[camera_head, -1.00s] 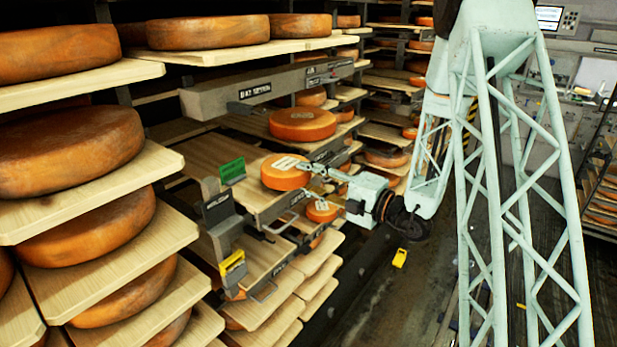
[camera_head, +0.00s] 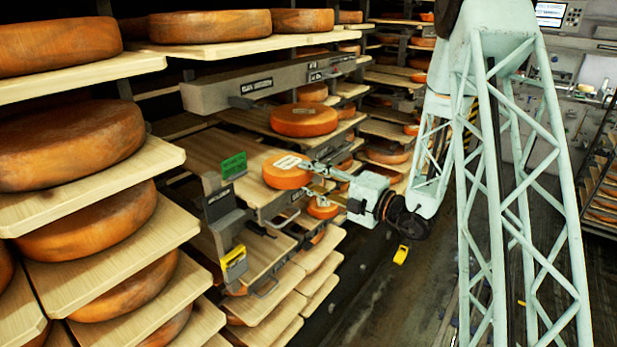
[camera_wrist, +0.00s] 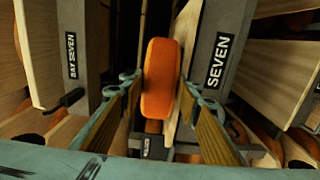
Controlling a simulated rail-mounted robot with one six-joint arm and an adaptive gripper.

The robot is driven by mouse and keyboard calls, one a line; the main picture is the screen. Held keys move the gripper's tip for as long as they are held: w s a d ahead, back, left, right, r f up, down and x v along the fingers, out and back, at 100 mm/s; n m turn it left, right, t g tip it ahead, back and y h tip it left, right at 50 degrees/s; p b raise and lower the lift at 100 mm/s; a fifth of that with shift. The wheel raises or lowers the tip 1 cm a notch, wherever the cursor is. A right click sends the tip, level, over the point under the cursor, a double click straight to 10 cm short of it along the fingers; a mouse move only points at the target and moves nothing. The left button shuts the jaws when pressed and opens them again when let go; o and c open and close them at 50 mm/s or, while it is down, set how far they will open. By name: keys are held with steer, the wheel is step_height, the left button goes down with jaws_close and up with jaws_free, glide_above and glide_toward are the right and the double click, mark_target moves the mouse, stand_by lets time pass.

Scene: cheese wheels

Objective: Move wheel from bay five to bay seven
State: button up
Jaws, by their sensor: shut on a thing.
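An orange cheese wheel (camera_head: 284,178) with a white label on top is at the front edge of the pulled-out wooden board (camera_head: 222,153), under the grey beam. In the wrist view the wheel (camera_wrist: 161,78) shows on edge between my two fingers. My gripper (camera_head: 312,180) is at the wheel's front right side and is shut on it. In the wrist view my gripper (camera_wrist: 164,115) has a finger on each side. A plate reading BAY SEVEN (camera_wrist: 71,56) and one reading SEVEN (camera_wrist: 218,60) flank the wheel. Whether the wheel rests on the board is unclear.
A smaller wheel (camera_head: 322,208) sits just below my gripper. Grey brackets with a green tag (camera_head: 233,166) and a yellow tag (camera_head: 234,262) stand left. Another wheel (camera_head: 304,120) lies behind, under the beam (camera_head: 270,82).

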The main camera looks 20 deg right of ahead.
steer(key=shift+f, duration=0.15)
stand_by(0.5)
steer(key=o, duration=1.2)
steer(key=shift+o, duration=1.2)
steer(key=shift+f, duration=0.15)
steer(key=shift+s, duration=0.1)
steer(key=v, duration=1.1)
steer(key=shift+s+d, duration=0.25)
steer(key=shift+d, duration=0.1)
